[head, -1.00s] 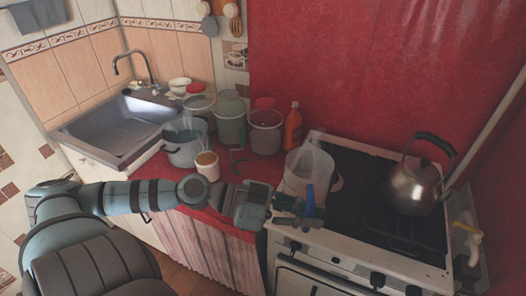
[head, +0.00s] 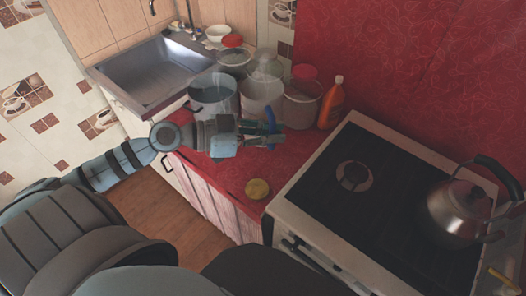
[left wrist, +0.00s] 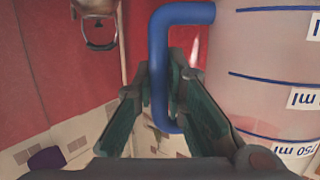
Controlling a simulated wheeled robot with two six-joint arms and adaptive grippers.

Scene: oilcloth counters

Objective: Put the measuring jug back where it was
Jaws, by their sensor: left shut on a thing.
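The measuring jug (head: 261,95) is translucent and whitish, with a blue handle. It shows in the head view over the red counter (head: 226,178), close in front of the containers at the back. My left gripper (head: 272,134) is shut on its handle. In the left wrist view the blue handle (left wrist: 158,70) runs between the two fingers (left wrist: 160,100), and the jug's wall (left wrist: 268,75) with blue marks and "ml" labels fills the right side. The jug looks about upright. Whether its base touches the counter is hidden. My right gripper is not in view.
A metal pot (head: 212,98) stands left of the jug.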

